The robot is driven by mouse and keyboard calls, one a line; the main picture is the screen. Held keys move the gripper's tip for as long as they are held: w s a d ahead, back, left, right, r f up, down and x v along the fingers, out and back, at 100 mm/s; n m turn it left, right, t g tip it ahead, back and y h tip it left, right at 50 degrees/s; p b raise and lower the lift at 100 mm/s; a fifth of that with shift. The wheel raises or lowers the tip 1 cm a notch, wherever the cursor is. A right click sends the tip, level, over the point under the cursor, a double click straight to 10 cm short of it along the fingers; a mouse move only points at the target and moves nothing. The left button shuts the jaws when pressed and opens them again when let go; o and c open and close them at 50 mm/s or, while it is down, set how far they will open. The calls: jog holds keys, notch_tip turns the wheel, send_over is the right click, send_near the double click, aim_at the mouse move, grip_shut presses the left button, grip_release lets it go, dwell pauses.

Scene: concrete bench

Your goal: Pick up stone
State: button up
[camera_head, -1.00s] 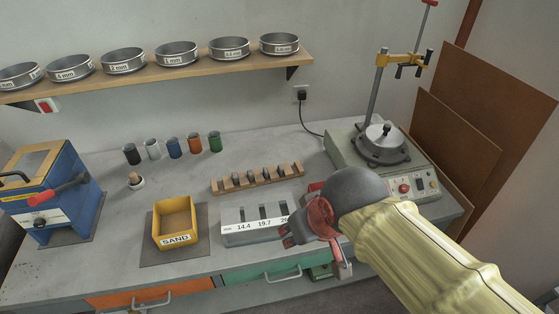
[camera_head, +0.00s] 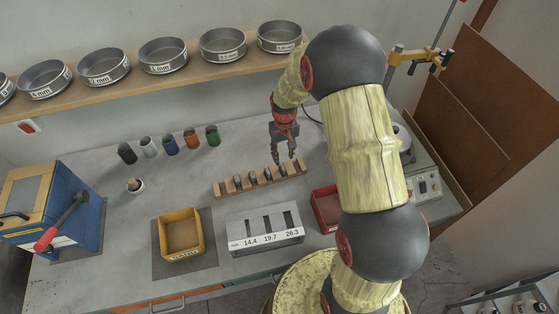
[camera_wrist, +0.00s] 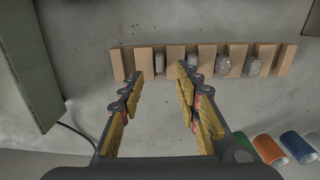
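Several small grey stones sit in the slots of a wooden rack (camera_head: 222,188) on the bench; the rack also shows in the wrist view (camera_wrist: 288,62). My gripper (camera_head: 283,160) points down just above and behind the right part of the rack. In the wrist view my gripper (camera_wrist: 160,76) is open and empty, its fingertips at the near edge of the rack. One stone (camera_wrist: 160,63) shows in line with the gap between the fingertips. Other stones (camera_wrist: 223,66) and (camera_wrist: 252,67) stand to its right. I cannot tell the exact height of the fingertips.
A slotted gauge block (camera_head: 262,241) marked 14.4, 19.7 and 26.3 lies in front of the rack. A yellow sand box (camera_head: 180,253) is left of it, a red bin (camera_head: 326,209) right. Coloured cups (camera_head: 190,138) stand behind, under a shelf of sieves (camera_head: 163,55).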

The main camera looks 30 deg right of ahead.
aim_at(283, 168)
jog(key=f, duration=0.5)
jog(key=f+b, duration=0.1)
jog(key=f, duration=0.2)
jog(key=shift+w+f, duration=0.25)
jog(key=shift+w, duration=0.05)
jog(key=shift+c, duration=1.2)
grip_shut()
